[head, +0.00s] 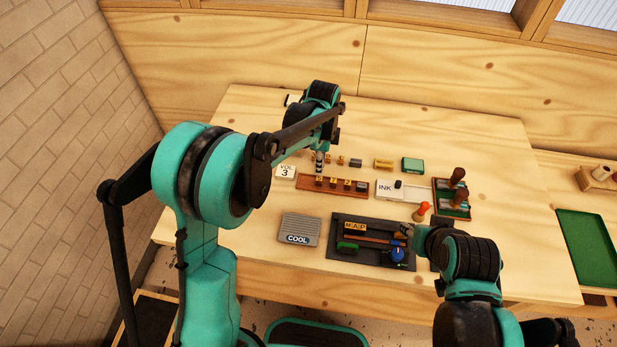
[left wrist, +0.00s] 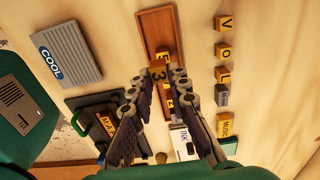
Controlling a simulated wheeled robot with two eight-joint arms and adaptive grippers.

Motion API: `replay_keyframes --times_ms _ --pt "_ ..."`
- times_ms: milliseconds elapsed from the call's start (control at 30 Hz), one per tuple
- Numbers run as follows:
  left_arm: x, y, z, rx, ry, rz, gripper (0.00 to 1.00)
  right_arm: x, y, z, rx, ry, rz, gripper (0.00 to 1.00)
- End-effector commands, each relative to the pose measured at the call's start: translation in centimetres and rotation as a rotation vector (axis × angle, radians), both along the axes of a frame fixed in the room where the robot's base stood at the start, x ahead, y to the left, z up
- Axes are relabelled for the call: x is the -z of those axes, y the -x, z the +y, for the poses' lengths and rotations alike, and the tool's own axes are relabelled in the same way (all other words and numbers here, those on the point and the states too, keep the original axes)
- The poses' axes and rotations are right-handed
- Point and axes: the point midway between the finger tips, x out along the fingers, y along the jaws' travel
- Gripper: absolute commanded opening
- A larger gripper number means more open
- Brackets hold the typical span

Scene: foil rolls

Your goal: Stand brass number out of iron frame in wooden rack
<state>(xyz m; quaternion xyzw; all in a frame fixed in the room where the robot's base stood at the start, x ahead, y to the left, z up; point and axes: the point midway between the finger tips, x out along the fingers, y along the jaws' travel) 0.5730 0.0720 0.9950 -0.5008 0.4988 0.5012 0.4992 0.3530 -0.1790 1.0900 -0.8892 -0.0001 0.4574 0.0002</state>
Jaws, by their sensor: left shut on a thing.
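My left gripper (head: 319,168) is above the left part of the wooden rack (head: 308,183). In the left wrist view it is shut on a brass number (left wrist: 157,72) marked 3, held between the fingertips over the rack (left wrist: 155,25). Several brass pieces stand in the rack, partly hidden by the held number. The dark iron frame (head: 343,221) lies nearer me, holding brass letters (head: 354,227), a green piece and a blue-knobbed tool (head: 398,255). My right gripper (head: 405,231) is over the frame's right edge; its fingers are too small to judge.
A VOL 3 card (head: 286,171) stands left of the rack, and a grey COOL block (head: 299,230) left of the frame. Brass pieces (head: 383,163) lie behind the rack. An INK pad (head: 397,190) and stamps (head: 457,177) stand to the right.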

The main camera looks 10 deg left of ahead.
Motion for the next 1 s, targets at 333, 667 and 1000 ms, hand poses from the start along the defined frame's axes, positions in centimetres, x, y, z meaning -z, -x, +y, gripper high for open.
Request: replay_keyframes --times_ms 333,667,1000 --pt "2.7 -0.5 4.1 0.0 0.0 0.0 0.0 1.0 0.0 0.0 0.0 0.0 0.0 0.4" --pt "6.6 -0.5 4.1 0.001 0.0 0.0 0.0 2.4 0.0 0.0 0.0 0.0 0.0 0.4" --pt "6.9 -0.5 4.0 0.001 0.0 0.0 0.0 2.6 0.0 0.0 0.0 0.0 0.0 0.4"
